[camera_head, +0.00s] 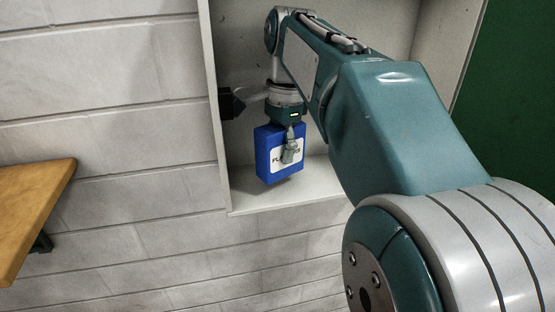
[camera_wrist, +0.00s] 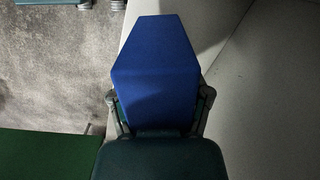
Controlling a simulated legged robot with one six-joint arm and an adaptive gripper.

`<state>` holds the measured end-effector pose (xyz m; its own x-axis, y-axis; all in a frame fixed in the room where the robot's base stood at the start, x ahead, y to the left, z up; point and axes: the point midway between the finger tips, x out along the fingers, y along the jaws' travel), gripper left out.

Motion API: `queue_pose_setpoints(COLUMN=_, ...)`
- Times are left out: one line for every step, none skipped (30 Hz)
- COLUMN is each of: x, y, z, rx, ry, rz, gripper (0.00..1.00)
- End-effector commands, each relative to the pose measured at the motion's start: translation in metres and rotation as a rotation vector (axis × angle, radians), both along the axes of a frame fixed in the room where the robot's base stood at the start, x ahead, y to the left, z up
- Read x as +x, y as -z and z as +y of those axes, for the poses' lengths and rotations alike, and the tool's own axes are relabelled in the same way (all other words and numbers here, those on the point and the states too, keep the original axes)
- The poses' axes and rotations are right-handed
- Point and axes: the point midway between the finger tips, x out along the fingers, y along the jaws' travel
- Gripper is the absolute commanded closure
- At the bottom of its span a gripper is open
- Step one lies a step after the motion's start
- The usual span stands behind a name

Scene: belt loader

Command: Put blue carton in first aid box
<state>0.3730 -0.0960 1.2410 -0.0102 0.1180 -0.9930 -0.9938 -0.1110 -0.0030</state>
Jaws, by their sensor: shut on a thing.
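The blue carton (camera_head: 265,160) with a white printed label hangs upright under my gripper (camera_head: 290,148) in the head view. It also fills the middle of the wrist view (camera_wrist: 155,75), with a finger on each side. My gripper is shut on the carton. The first aid box (camera_head: 245,204) is an open, pale wall cabinet with a white bottom shelf. The carton is at the cabinet's opening, over the left part of the shelf. I cannot tell whether its bottom touches the shelf. My arm hides much of the cabinet's inside and right side.
A green panel (camera_head: 520,95) stands at the right of the cabinet. A wooden bench or table top (camera_head: 38,205) juts in at the left. The wall (camera_head: 110,110) is pale block. The cabinet's side wall (camera_head: 212,100) is close to the left of my gripper.

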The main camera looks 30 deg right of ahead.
Motion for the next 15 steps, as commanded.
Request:
queue_pose_setpoints(x=-0.001, y=0.009, z=0.000, rx=0.001, ry=0.001, rz=0.003, gripper=0.85)
queue_pose_setpoints(x=-0.001, y=0.014, z=0.000, rx=0.002, ry=0.001, rz=0.004, gripper=0.85)
queue_pose_setpoints(x=-0.001, y=0.020, z=0.000, rx=0.001, ry=0.001, rz=0.003, gripper=0.85)
queue_pose_setpoints(x=-0.001, y=0.024, z=0.000, rx=0.001, ry=0.001, rz=0.003, gripper=0.85)
queue_pose_setpoints(x=0.000, y=0.027, z=0.000, rx=0.001, ry=0.001, rz=0.003, gripper=0.85)
queue_pose_setpoints(x=0.002, y=0.030, z=-0.001, rx=0.001, ry=0.000, rz=0.002, gripper=0.85)
queue_pose_setpoints(x=0.003, y=0.031, z=-0.001, rx=0.001, ry=0.000, rz=0.002, gripper=0.85)
queue_pose_setpoints(x=0.004, y=0.032, z=-0.001, rx=0.000, ry=0.000, rz=0.001, gripper=0.85)
queue_pose_setpoints(x=0.004, y=0.032, z=-0.001, rx=0.000, ry=0.000, rz=0.001, gripper=0.85)
queue_pose_setpoints(x=0.004, y=0.032, z=-0.001, rx=0.000, ry=0.000, rz=0.000, gripper=0.85)
queue_pose_setpoints(x=0.004, y=0.032, z=-0.001, rx=0.000, ry=0.000, rz=0.000, gripper=0.85)
queue_pose_setpoints(x=0.004, y=0.032, z=-0.001, rx=0.000, ry=0.000, rz=0.000, gripper=0.85)
queue_pose_setpoints(x=0.004, y=0.031, z=-0.001, rx=0.000, ry=0.000, rz=0.000, gripper=0.85)
queue_pose_setpoints(x=0.004, y=0.032, z=-0.001, rx=0.000, ry=0.000, rz=0.000, gripper=0.85)
queue_pose_setpoints(x=0.004, y=0.032, z=-0.001, rx=0.000, ry=0.000, rz=0.001, gripper=0.85)
